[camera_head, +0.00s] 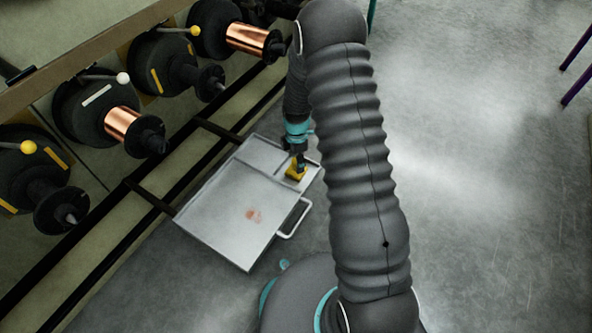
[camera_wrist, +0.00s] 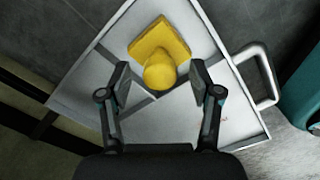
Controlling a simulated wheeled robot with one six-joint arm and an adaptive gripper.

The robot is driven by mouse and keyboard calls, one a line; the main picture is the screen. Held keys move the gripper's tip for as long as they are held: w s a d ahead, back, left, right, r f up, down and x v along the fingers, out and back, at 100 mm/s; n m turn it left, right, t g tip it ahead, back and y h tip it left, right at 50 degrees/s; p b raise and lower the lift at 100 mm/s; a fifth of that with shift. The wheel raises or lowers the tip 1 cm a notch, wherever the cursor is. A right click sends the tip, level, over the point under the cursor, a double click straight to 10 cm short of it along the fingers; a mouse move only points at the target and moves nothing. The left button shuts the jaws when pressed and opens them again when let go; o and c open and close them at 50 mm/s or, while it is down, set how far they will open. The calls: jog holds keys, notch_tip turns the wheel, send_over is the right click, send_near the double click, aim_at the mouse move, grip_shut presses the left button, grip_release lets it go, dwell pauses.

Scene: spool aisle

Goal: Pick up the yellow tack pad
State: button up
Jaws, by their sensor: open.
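The yellow tack pad (camera_wrist: 152,42) has a square base and a round knob on top. It rests in a pale metal tray (camera_wrist: 202,22), near one end. It also shows in the head view as a small yellow shape (camera_head: 297,172), partly covered by my gripper. My gripper (camera_wrist: 160,80) is open, with its two fingers to either side of the knob in the wrist view. I cannot tell how far the fingertips are above the pad. In the head view my gripper (camera_head: 299,160) points down over the tray's far end.
The tray has low dividers, a reddish stain (camera_head: 254,216) and a side handle (camera_head: 296,219). It sits beside a dark rail. Black spool holders, some with copper spools (camera_head: 122,122), line the left. Purple legs (camera_head: 577,67) stand at the far right. The grey floor between is clear.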

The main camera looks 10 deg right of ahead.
notch_tip(320, 180, down, 2)
grip_shut()
dwell(0.3)
notch_tip(320, 180, up, 5)
jog(key=shift+d+f+p, duration=0.1)
jog(key=shift+d+p, duration=0.05)
jog(key=shift+p, duration=0.25)
jog(key=s+d+r, duration=0.2)
jog(key=d+r, duration=0.1)
jog(key=d, duration=0.2)
jog(key=s+d+r+p, duration=0.1)
jog(key=s+d+r, duration=0.1)
jog(key=d, duration=0.3)
jog(key=shift+s+d+r, duration=0.15)
jog(key=shift+d+r, duration=0.1)
jog(key=shift+r, duration=0.35)
